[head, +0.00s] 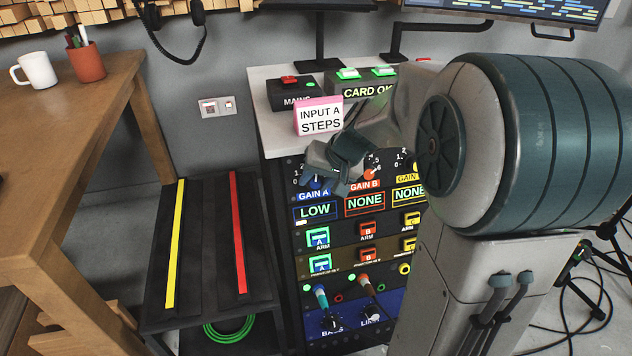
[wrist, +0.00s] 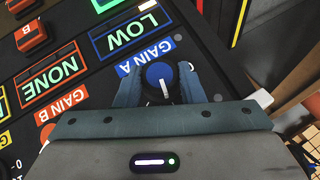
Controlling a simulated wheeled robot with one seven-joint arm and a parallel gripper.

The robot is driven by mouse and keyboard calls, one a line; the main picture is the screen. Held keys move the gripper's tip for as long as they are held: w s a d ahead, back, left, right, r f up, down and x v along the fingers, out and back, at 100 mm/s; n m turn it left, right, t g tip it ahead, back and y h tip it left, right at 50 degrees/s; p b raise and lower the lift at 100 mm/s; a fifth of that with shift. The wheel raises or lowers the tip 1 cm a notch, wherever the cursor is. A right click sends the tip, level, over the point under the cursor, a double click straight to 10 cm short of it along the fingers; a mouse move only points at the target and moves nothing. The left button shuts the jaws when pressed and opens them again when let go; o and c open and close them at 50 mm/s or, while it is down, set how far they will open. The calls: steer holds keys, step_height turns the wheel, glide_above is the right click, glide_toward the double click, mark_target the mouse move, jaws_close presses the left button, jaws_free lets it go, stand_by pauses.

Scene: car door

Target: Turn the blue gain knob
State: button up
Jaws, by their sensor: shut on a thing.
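The blue gain knob (wrist: 160,82) is above the "GAIN A" label, with a white pointer line on its face. In the wrist view it sits between the two fingers of my gripper (wrist: 160,88), which is shut on it. In the head view my gripper (head: 325,178) is at the top left of the rack panel, and it hides most of the blue knob (head: 316,184). The GAIN A display (head: 315,210) below reads "LOW" in green. It also shows upside down in the wrist view (wrist: 131,33).
The orange GAIN B knob (head: 369,173) is to the right, with its display reading "NONE". A pink-topped card (head: 320,118) reading "INPUT A STEPS" stands on the rack top close above my gripper. A dark shelf (head: 205,240) with yellow and red strips stands left of the rack.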

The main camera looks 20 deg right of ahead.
steer(key=shift+d+f+m+t+y+b, duration=0.1)
steer(key=shift+f+m+t+y+b, duration=0.15)
steer(key=shift+m+y+b, duration=0.65)
steer(key=shift+r+y+b, duration=0.1)
steer(key=shift+y+b, duration=0.2)
steer(key=shift+b, duration=0.4)
steer(key=shift+r, duration=0.1)
steer(key=o, duration=1)
steer(key=p+v, duration=0.5)
steer(key=v, duration=0.9)
steer(key=shift+s+f, duration=0.2)
steer(key=shift+f, duration=0.05)
